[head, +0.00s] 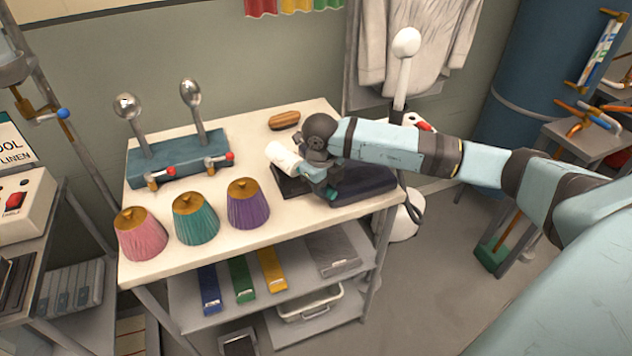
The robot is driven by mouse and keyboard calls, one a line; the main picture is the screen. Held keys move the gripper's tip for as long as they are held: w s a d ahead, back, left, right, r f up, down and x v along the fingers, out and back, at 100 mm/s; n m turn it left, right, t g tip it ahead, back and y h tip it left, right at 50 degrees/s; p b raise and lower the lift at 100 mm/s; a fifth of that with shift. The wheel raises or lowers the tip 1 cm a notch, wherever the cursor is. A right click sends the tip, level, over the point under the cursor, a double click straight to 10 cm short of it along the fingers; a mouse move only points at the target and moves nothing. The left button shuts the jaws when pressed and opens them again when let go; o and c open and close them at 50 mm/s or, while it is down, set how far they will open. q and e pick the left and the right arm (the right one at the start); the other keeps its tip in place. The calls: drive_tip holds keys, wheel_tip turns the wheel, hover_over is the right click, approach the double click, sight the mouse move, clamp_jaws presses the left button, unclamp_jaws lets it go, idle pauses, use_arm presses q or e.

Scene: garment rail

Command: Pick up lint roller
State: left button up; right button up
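The lint roller (284,158) has a white cylindrical head and lies at a slant near the right end of the white table top. Its head is over the edge of a dark flat item, and its handle side runs into my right gripper (322,182). My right gripper reaches in from the right and is at the handle, with its dark fingers beside or around it. The gripper hides part of the handle, and I cannot tell whether the fingers are closed or whether the roller is lifted. My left gripper is not in view.
Dark folded cloth (362,184) lies under my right wrist. A wooden brush (284,120) lies behind. Pink (140,232), teal (195,217) and purple (248,202) pleated shades stand along the front. A teal stand (178,158) with metal knobs is at back left. A white steamer pole (402,75) stands behind the table.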

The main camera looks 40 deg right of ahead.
clamp_jaws()
